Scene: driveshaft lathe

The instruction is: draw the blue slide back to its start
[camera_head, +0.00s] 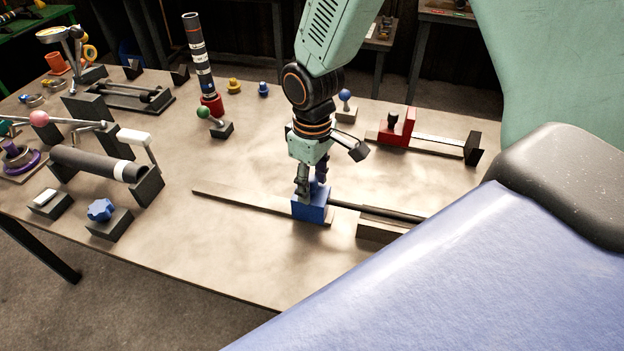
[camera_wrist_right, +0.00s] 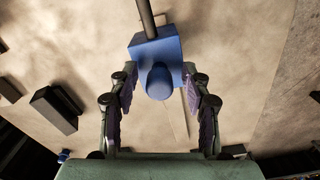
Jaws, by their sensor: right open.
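The blue slide (camera_head: 310,207) is a block on a thin flat rail (camera_head: 240,200) in the middle of the table. A dark rod (camera_head: 375,210) runs from the block to the right. My right gripper (camera_head: 312,185) reaches down from above onto the slide's top. In the wrist view its fingers (camera_wrist_right: 160,75) are spread, one on each side of the knob, with gaps to it. My left gripper does not show.
A red slide (camera_head: 395,128) on its own rail stands behind to the right. A striped dark column (camera_head: 198,60) and green-knobbed lever (camera_head: 203,112) stand behind to the left. A dark cylinder (camera_head: 95,163) and blue star knob (camera_head: 101,209) are at left. The front table is clear.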

